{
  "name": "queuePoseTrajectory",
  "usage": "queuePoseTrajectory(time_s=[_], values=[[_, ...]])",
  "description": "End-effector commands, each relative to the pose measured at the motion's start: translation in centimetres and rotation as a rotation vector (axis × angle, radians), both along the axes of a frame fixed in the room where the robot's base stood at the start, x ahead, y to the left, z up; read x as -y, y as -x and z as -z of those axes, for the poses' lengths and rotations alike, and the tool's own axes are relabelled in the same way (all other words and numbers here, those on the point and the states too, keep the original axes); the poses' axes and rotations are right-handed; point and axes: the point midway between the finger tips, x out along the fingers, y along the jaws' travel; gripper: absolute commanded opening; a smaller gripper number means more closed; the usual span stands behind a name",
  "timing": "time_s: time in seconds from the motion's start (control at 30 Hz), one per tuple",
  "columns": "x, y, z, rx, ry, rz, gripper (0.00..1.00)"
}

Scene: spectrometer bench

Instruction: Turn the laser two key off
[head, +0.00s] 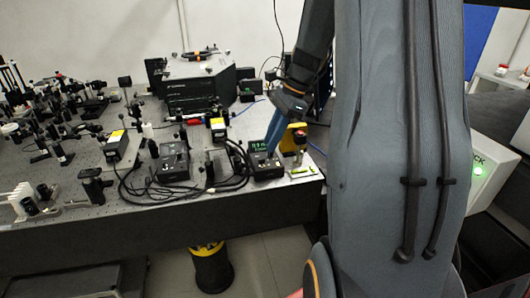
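Two black laser control boxes with green displays stand near the front edge of the optical bench (110,207). One is the middle box (174,167), the other the right box (266,171). I cannot read which one is laser two. My gripper (270,148), with blue fingers, points down at the right box, its tips at or just above the box's front. The key is too small or hidden behind the fingers. I cannot tell whether the fingers touch or grip it.
A yellow post with a red button (299,138) stands just right of my gripper. Black cables (232,170) loop between the boxes. A large dark instrument (199,84) sits behind. Optical mounts crowd the left. My arm hides the right side of the bench.

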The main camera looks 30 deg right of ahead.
Motion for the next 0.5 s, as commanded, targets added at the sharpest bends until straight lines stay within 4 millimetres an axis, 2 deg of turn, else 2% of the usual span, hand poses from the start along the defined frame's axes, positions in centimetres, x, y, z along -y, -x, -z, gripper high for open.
queuePoseTrajectory(time_s=[0.3, 0.5], values=[[-1.7, -0.4, 4.2, -0.002, -0.001, -0.003, 0.24], [-2.1, -0.5, 5.1, 0.001, 0.002, -0.005, 0.24]])
